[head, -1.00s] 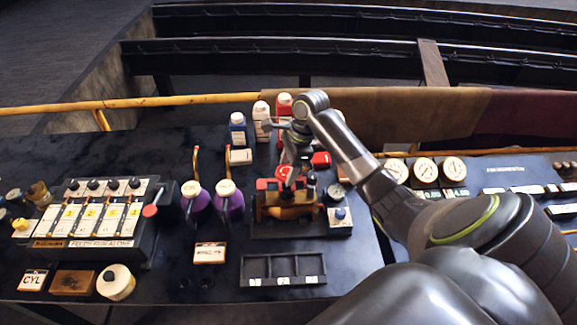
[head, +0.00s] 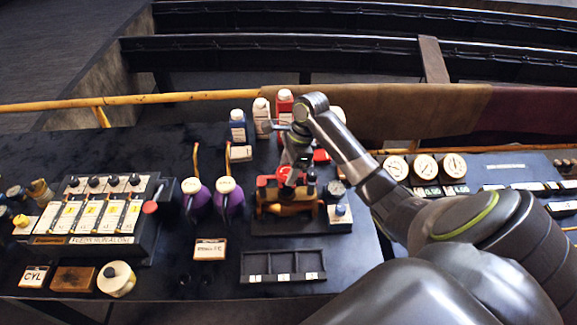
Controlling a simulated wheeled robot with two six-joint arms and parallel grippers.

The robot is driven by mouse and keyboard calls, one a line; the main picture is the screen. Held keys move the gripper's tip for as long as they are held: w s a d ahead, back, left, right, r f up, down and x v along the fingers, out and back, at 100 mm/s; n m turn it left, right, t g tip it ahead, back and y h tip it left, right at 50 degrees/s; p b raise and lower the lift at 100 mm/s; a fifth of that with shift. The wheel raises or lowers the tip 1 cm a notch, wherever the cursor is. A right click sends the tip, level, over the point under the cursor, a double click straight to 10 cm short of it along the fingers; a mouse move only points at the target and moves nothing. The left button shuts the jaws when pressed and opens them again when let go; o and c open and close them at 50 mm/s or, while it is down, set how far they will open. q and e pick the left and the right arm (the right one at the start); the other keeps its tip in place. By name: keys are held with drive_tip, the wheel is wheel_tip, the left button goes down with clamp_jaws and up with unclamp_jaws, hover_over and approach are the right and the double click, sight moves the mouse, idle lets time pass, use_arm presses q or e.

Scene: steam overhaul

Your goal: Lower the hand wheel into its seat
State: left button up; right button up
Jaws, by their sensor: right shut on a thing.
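The red hand wheel (head: 265,182) shows in the head view at the top of the brass valve body (head: 285,207), partly hidden by my right gripper. My right gripper (head: 288,180) points down over the valve body and is shut on the hand wheel. The seat is hidden beneath the wheel and the gripper, so I cannot tell whether the wheel touches it. My left gripper is not in view.
Two purple oil cans (head: 228,196) stand just left of the valve. A black compartment tray (head: 283,267) lies in front of it. Several bottles (head: 237,126) stand behind, and a lever box (head: 100,215) is at the left.

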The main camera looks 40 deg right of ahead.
drive_tip(key=o, duration=1.6)
drive_tip(key=shift+c, duration=0.2)
drive_tip(key=shift+r, duration=0.1)
drive_tip(key=shift+r, duration=3.2)
